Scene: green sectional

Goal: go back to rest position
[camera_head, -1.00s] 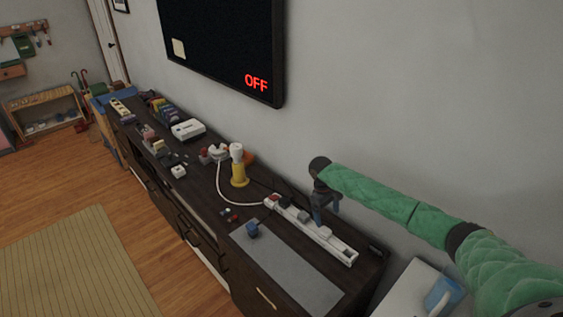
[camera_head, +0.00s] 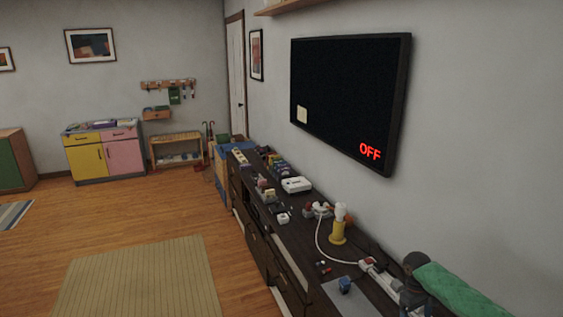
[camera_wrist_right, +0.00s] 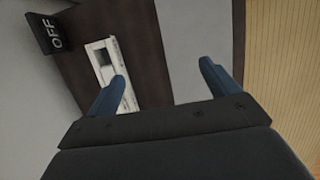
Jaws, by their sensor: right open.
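My right arm, in a green quilted sleeve, enters the head view at the lower right. Its gripper (camera_head: 415,302) is partly cut off by the bottom edge, over the near end of the dark sideboard (camera_head: 277,238). In the right wrist view the two blue fingers of the right gripper (camera_wrist_right: 161,82) stand wide apart with nothing between them. A white power strip (camera_wrist_right: 102,52) lies on the sideboard beyond the left finger; in the head view its far end (camera_head: 368,263) shows beside the gripper. My left gripper is not in view.
A grey mat (camera_head: 341,301) with a small blue block (camera_head: 345,285) lies near the gripper. A yellow-based lamp (camera_head: 338,232) and a white cable stand behind. A wall screen (camera_head: 350,95) reads OFF. Floor and rug (camera_head: 140,280) on the left are clear.

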